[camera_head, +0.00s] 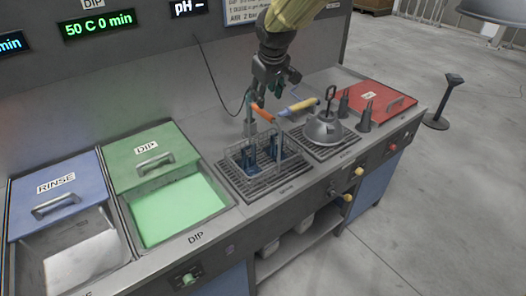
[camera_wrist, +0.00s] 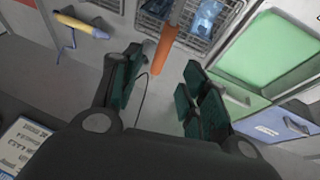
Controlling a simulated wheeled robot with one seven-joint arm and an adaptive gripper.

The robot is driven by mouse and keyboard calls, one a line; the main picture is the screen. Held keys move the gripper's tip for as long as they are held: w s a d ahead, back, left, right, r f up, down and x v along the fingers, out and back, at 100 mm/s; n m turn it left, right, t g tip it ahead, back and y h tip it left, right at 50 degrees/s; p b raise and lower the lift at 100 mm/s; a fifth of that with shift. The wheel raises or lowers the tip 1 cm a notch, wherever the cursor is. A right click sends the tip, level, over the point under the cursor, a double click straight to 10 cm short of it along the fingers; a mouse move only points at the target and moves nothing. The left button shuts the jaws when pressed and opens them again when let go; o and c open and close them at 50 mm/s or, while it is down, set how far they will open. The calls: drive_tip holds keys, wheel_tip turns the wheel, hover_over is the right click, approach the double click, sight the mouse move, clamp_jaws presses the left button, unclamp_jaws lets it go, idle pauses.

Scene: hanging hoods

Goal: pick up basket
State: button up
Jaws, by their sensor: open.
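The wire basket (camera_head: 243,163) stands on a drain grate in the middle of the counter, with blue parts (camera_head: 250,152) inside. An upright bar rises from it to an orange handle (camera_head: 263,113). In the head view my gripper (camera_head: 279,88) is just above and behind the handle, its fingers apart. In the wrist view the orange handle (camera_wrist: 165,47) lies ahead of the open fingers (camera_wrist: 163,65), between their tips in the picture. No contact shows. Part of the basket (camera_wrist: 197,42) is at the top edge there.
Left of the basket are the open green DIP tank (camera_head: 180,208) and the RINSE tank (camera_head: 85,265). To the right stand a metal bell-shaped piece (camera_head: 323,130), dark cones (camera_head: 365,118) and a red lid (camera_head: 375,97). A yellow-handled tool (camera_head: 300,107) is close behind the basket.

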sight(264, 111)
drive_tip(key=p+x, duration=0.1)
drive_tip(key=x, duration=0.4)
drive_tip(key=shift+s+p+x, duration=0.15)
drive_tip(key=shift+p+x, duration=0.45)
drive_tip(key=shift+x, duration=0.75)
drive_tip(key=shift+s+p+x, duration=0.15)
drive_tip(key=shift+p+x, duration=0.45)
drive_tip(key=shift+x, duration=0.7)
drive_tip(key=shift+f, duration=0.15)
clamp_jaws()
drive_tip(key=shift+w, duration=0.1)
